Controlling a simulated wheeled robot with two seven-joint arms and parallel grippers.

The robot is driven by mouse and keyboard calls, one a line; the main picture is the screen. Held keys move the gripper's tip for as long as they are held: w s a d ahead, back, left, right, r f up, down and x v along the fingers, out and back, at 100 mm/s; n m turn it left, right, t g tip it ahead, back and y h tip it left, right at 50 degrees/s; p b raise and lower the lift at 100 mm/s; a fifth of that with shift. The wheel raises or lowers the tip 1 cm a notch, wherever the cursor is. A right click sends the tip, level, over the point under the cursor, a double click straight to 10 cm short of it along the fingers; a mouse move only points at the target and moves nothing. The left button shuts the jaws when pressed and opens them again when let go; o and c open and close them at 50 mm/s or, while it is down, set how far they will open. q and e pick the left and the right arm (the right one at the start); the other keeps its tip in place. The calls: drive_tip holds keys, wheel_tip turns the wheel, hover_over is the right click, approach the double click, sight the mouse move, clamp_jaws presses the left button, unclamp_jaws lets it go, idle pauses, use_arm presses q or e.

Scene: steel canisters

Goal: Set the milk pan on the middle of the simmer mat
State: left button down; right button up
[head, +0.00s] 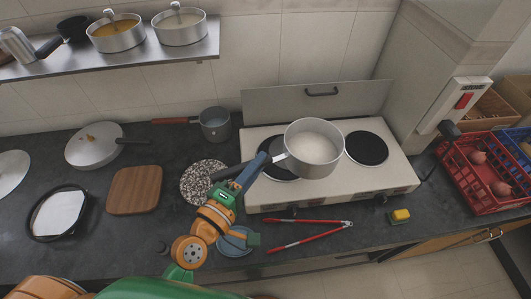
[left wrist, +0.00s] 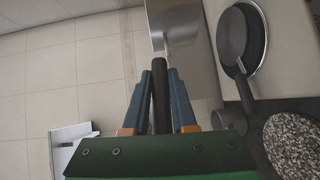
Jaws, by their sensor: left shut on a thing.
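The milk pan (head: 312,158) is a grey metal pan with pale contents and a dark handle. My left gripper (head: 262,162) is shut on its handle, which also shows between the fingers in the left wrist view (left wrist: 160,95). The pan appears level and raised over the middle of the stove, right of the left plate. A dark round disc with a handle, apparently the simmer mat (left wrist: 242,50), lies on the stove's left plate. In the head view, the pan and gripper partly cover this mat (head: 281,174). My right gripper is not in view.
The right hotplate (head: 366,148) is bare. A speckled round mat (head: 196,184) lies left of the stove; a small pot (head: 215,124) stands behind it. Red tongs (head: 308,222), a yellow sponge (head: 400,215) and a blue dish (head: 232,245) lie in front. A shelf (head: 150,57) holds pots.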

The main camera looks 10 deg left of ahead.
use_arm(q)
drive_tip(key=w+a+f+b, duration=0.2)
drive_tip(key=w+f, duration=0.1)
drive_tip(key=f, duration=0.1)
drive_tip(key=w+a+f+b, duration=0.2)
drive_tip(key=w+f+b, duration=0.1)
drive_tip(key=f, duration=0.1)
drive_tip(key=w+a+f+b, duration=0.2)
drive_tip(key=w+f+b, duration=0.1)
drive_tip(key=f, duration=0.1)
drive_tip(key=shift+w+a+f, duration=0.1)
drive_tip(key=shift+w+a, duration=0.2)
drive_tip(key=shift+a, duration=0.05)
drive_tip(key=shift+s, duration=0.1)
drive_tip(key=c, duration=0.7)
unclamp_jaws()
drive_tip(key=shift+s, duration=0.15)
